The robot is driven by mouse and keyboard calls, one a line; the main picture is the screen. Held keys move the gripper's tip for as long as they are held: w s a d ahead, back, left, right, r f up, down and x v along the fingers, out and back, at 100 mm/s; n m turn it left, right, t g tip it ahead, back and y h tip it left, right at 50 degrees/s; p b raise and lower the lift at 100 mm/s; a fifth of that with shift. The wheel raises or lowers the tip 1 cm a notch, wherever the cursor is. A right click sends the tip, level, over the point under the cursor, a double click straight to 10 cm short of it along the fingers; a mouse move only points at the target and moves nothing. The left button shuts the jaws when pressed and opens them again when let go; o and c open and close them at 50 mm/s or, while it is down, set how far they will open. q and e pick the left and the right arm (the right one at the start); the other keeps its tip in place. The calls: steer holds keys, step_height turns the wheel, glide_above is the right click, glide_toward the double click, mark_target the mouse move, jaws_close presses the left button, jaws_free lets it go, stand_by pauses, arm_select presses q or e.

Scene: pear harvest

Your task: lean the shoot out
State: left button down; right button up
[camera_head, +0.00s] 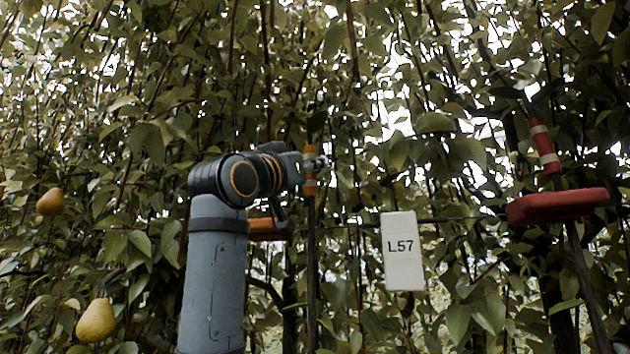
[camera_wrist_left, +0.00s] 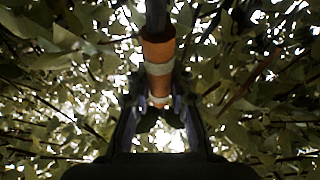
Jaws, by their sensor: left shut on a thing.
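My left gripper (camera_head: 316,166) comes in from the left on a grey and black arm. It is shut on a dark upright shoot with an orange band (camera_head: 310,173) around it. In the left wrist view the two fingers (camera_wrist_left: 158,118) stand on either side of the orange-banded shoot (camera_wrist_left: 158,52), which has a pale stripe. The shoot runs down below the gripper in the head view and looks nearly upright. A second shoot with a red and cream band (camera_head: 544,146) leans at the right, apart from my gripper. My right gripper does not show.
A white tag marked L57 (camera_head: 402,251) hangs near a thin horizontal wire. A red block (camera_head: 557,205) is at the right, and an orange one (camera_head: 268,229) is partly behind my arm. Pears (camera_head: 96,321) hang at the left. Dense leaves fill the background.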

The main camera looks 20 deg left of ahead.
arm_select(q)
steer(key=s+f+m+t+h+b, duration=0.2)
steer(key=s+b, duration=0.7)
steer(key=s, duration=0.5)
steer(key=shift+a+f+t, duration=0.2)
steer(key=shift+f+t, duration=0.5)
steer(key=shift+f, duration=0.1)
steer(key=c, duration=1.2)
jaws_free()
steer(key=v, duration=1.2)
steer(key=shift+w, duration=0.1)
